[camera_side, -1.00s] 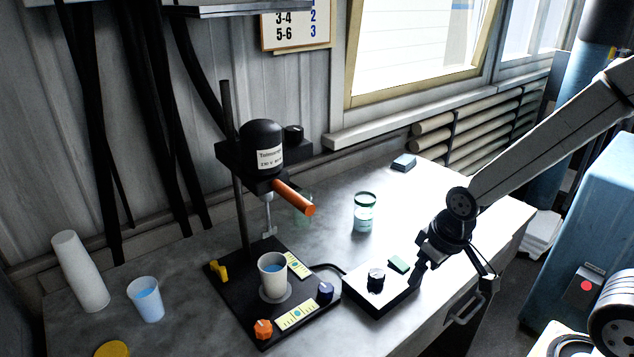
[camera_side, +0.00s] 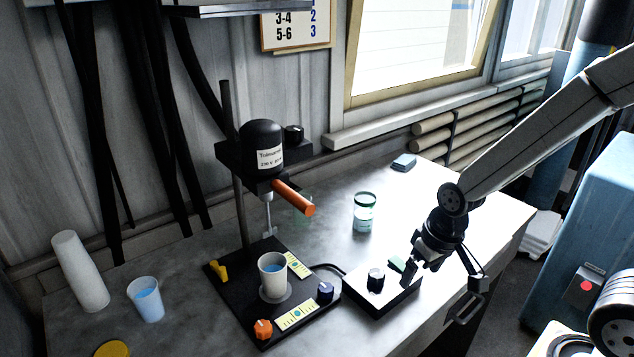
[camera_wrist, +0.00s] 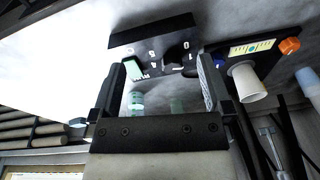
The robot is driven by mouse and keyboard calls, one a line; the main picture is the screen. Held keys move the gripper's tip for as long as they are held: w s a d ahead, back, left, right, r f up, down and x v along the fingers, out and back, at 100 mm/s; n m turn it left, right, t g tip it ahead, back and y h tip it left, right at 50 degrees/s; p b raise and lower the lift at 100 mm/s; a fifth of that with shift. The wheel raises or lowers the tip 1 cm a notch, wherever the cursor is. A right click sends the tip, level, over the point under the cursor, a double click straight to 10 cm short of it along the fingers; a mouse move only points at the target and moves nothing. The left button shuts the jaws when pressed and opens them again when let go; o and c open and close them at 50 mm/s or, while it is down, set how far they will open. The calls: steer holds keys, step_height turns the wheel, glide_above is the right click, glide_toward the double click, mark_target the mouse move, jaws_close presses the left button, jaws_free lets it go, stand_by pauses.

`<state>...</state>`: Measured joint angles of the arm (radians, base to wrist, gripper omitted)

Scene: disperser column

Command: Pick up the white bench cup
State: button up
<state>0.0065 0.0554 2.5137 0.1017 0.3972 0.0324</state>
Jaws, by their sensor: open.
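A white cup (camera_side: 272,281) with blue liquid stands upright on the round plate of the black disperser base, below the stirrer shaft. A second pale cup (camera_side: 148,303) with blue liquid stands on the bench left of the base. My gripper (camera_side: 424,264) is over the right side of the control box, well right of both cups. In the wrist view my gripper (camera_wrist: 161,88) is open with nothing held between its fingers. The white cup (camera_wrist: 247,84) shows to their right, and another cup (camera_wrist: 308,82) is near the right edge.
The control box (camera_side: 372,297) with a black knob lies below my gripper. The disperser head (camera_side: 262,145) with an orange handle overhangs the base. A green-lidded jar (camera_side: 364,213) stands behind. A tall white cylinder (camera_side: 80,272) and yellow lid (camera_side: 111,349) are left.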

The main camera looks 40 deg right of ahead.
steer(key=m, duration=0.1)
steer(key=m+t+y, duration=0.2)
steer(key=m+y, duration=1)
steer(key=m, duration=0.8)
glide_toward(277, 276)
steer(key=f, duration=0.1)
steer(key=w+f, duration=0.1)
steer(key=f, duration=0.2)
steer(key=shift+w+a, duration=0.3)
steer(key=shift+w, duration=0.05)
steer(key=shift+w+m+t, duration=0.3)
steer(key=shift+w+t, duration=0.1)
steer(key=shift+x, duration=1.3)
steer(key=shift+a, duration=0.1)
steer(key=shift+x, duration=2.5)
steer(key=shift+r, duration=0.1)
steer(key=shift+c, duration=0.2)
